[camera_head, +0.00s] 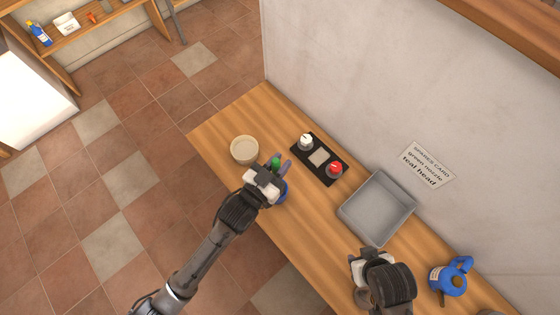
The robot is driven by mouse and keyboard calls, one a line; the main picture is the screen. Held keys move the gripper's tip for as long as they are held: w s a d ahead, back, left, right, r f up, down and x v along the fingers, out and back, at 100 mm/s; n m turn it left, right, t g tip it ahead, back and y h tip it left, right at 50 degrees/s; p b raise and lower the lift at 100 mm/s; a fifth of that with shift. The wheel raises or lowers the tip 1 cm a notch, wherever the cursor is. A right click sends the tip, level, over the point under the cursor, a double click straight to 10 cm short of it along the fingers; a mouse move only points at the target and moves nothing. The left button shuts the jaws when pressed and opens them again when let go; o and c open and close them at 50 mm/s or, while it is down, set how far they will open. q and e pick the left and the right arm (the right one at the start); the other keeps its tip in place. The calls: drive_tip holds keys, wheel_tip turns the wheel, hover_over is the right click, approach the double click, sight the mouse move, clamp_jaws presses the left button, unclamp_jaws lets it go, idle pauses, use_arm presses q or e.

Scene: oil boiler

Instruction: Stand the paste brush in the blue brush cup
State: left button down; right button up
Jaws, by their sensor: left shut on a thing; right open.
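My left gripper (277,164) is shut on a small green piece (276,162), which I take to be the upper part of the paste brush. The rest of the brush is hidden by the gripper. A blue rim, which I take to be the blue brush cup (283,191), shows on the bench just under and beside the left gripper and is mostly covered by it. I cannot tell whether the brush touches the cup. My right gripper (358,268) is over the near part of the bench, below the grey tray; its fingertips are largely hidden, and it is open.
A beige bowl (244,150) stands left of the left gripper. A black board (319,158) with a white-topped and a red-topped item lies behind. A grey tray (377,208) and a blue jug (447,280) are to the right. A wall bounds the wooden bench (228,126).

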use_arm(q)
wheel_tip(320, 180, down, 9)
drive_tip(key=b, duration=0.5)
drive_tip(key=shift+r, duration=0.15)
use_arm(e)
drive_tip(key=shift+f, duration=3.05)
use_arm(q)
drive_tip(key=c, duration=1.1)
unclamp_jaws()
drive_tip(key=shift+o, duration=1.1)
use_arm(e)
drive_tip(key=shift+d, duration=0.1)
